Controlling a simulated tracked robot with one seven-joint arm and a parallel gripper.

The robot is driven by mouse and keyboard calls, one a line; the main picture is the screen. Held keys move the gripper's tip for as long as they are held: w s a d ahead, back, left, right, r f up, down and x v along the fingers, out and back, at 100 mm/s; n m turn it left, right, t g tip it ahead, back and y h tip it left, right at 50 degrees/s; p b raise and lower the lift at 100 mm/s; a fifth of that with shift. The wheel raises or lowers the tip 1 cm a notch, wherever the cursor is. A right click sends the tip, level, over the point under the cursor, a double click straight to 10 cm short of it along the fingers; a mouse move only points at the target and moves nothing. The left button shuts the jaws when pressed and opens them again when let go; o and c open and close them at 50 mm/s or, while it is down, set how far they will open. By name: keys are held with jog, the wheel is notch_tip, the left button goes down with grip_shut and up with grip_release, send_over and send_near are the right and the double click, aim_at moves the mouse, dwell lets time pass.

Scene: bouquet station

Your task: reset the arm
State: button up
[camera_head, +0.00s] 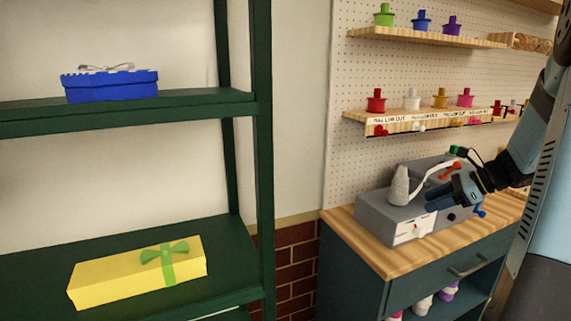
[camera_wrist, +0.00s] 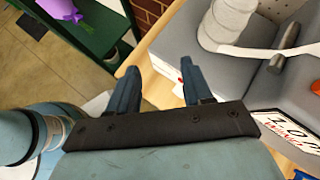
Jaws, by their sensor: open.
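My gripper (camera_head: 440,198) is at the end of my arm on the right in the head view, in front of a grey machine (camera_head: 387,220) on the wooden counter. In the wrist view its two blue fingers (camera_wrist: 157,88) stand apart with nothing between them. The gap looks down past the counter's edge, beside the machine (camera_wrist: 172,42). My arm reaches in from the right edge of the head view.
A wooden-topped cabinet (camera_head: 400,258) bears the machine. A pegboard behind has shelves (camera_head: 425,38) of coloured spools. A green rack (camera_head: 262,150) at left holds a blue box (camera_head: 110,86) and a yellow box (camera_head: 120,280) with a green bow. A purple bouquet (camera_wrist: 58,8) shows in the wrist view.

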jog(key=s+a+r+n+h, duration=0.4)
jog(key=s+a+n, duration=0.4)
jog(key=s+n, duration=0.3)
jog(key=s+a+r+n+h, duration=0.5)
jog(key=s+a+n, duration=0.4)
jog(key=s+n, duration=0.2)
jog(key=shift+s+a+n, duration=0.2)
jog(key=shift+s+n, duration=0.1)
jog(key=shift+s, duration=0.45)
jog(key=shift+r, duration=0.1)
jog(key=shift+c, duration=0.7)
